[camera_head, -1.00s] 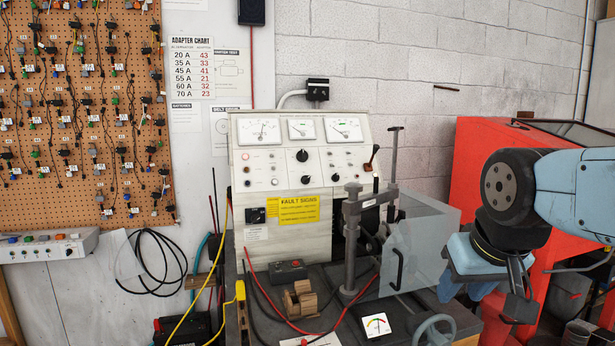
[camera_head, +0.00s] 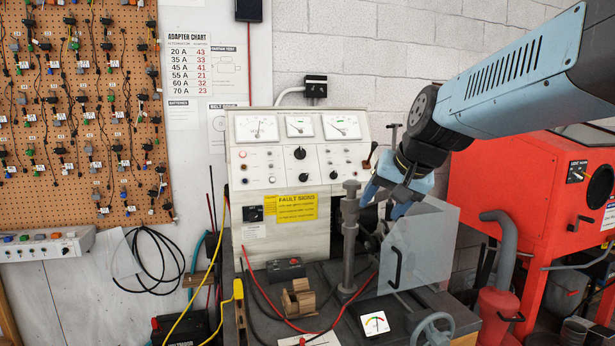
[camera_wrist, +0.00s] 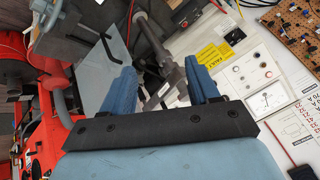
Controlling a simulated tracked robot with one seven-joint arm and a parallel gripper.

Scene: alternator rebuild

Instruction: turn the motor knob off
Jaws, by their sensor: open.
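The white test panel (camera_head: 285,190) stands behind the bench. It carries a black knob below the meters (camera_head: 300,153), a smaller dark knob (camera_head: 335,176) to the right, and a black control (camera_head: 256,214) at lower left. The labels are too small to tell which is the motor knob. My gripper (camera_head: 384,202) is open and empty, at the panel's lower right, apart from these knobs. In the wrist view its blue fingers (camera_wrist: 161,78) are spread, with part of the panel (camera_wrist: 247,75) to their right.
A clamp post (camera_head: 349,240) stands in front of the panel. A clear guard with a black handle (camera_head: 420,245) is below my gripper. A lever (camera_head: 370,155) projects at the panel's right edge. A red cabinet (camera_head: 510,205) is at right. Cables cross the bench.

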